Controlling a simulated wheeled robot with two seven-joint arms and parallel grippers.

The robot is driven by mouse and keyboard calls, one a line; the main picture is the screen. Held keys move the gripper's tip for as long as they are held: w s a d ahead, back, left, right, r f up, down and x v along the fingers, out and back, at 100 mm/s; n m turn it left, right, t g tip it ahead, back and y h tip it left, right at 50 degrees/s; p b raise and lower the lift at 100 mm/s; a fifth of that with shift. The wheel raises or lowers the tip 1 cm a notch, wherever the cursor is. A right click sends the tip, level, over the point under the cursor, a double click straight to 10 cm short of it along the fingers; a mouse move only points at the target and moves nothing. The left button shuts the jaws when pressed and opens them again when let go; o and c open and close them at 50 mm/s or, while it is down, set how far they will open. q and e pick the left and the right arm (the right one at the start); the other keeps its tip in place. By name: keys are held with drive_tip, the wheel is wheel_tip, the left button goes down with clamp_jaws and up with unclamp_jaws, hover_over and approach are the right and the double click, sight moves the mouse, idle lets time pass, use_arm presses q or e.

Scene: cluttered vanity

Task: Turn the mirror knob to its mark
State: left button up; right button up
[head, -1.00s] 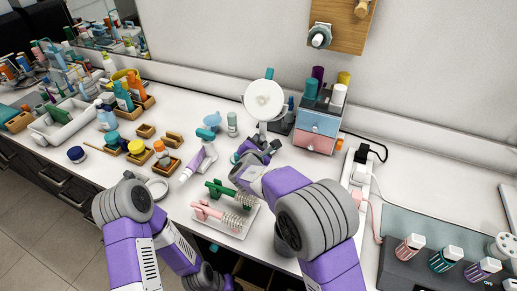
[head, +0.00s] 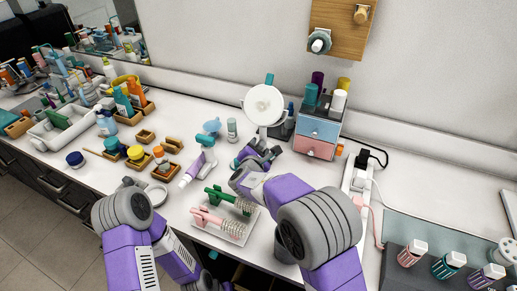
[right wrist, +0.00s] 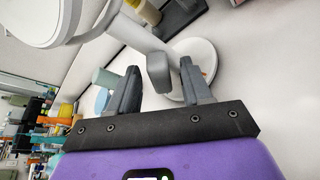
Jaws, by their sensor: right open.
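The round white mirror (head: 263,104) stands on the counter, and its edge also fills the top left of the right wrist view (right wrist: 40,20). Its stem runs down to a round white base (right wrist: 205,55). A grey knob (right wrist: 159,72) sits at the stem, between my right fingertips. My right gripper (right wrist: 160,88) is open around the knob, with a gap showing on at least the left side. In the head view my right gripper (head: 262,157) is just in front of the mirror's base, partly hidden. I cannot make out the mark. My left arm shows at lower left, its gripper unseen.
A small drawer box (head: 317,134) with cups on top stands right of the mirror. A power strip (head: 357,180) is to the right.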

drive_tip(key=p+v, duration=0.1)
drive_tip(key=v, duration=0.6)
drive_tip(key=shift+s+r, duration=0.1)
drive_tip(key=shift+s, duration=0.15)
